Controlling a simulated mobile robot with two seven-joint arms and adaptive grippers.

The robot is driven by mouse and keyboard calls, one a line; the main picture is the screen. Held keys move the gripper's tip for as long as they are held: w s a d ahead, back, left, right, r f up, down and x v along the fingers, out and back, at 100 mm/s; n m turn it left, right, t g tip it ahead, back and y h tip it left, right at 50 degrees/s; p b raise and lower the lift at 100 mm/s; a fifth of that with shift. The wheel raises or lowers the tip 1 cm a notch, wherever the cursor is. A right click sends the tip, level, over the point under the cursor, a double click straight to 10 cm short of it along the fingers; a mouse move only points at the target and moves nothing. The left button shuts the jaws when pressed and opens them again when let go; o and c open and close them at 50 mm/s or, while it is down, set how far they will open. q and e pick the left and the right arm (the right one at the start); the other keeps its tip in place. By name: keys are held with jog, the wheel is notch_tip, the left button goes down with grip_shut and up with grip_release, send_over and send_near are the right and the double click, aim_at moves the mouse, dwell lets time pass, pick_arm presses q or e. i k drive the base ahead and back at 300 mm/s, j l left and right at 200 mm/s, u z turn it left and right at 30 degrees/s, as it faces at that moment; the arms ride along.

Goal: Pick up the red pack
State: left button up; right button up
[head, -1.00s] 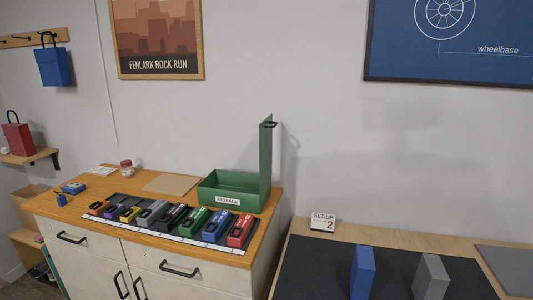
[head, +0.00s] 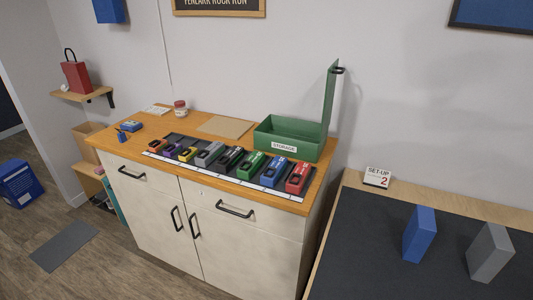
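The red pack (head: 299,178) lies at the right end of a row of coloured packs on the wooden cabinet top, near its front right corner. It is a small block with a dark part on its top. A blue pack (head: 275,171) lies directly to its left. A white strip (head: 222,179) runs along the front of the row. Neither of my grippers shows in the head view.
An open green storage box (head: 289,147) with its lid upright stands behind the red pack. A dark-topped table (head: 380,262) at right holds a blue block (head: 419,234), a grey block (head: 490,252) and a set-up sign (head: 377,177). Floor (head: 105,268) shows at left.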

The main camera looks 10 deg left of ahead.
aim_at(295, 182)
jog(key=i+j+z, duration=0.1)
jog(key=j+z, duration=0.3)
jog(key=j, duration=1.3)
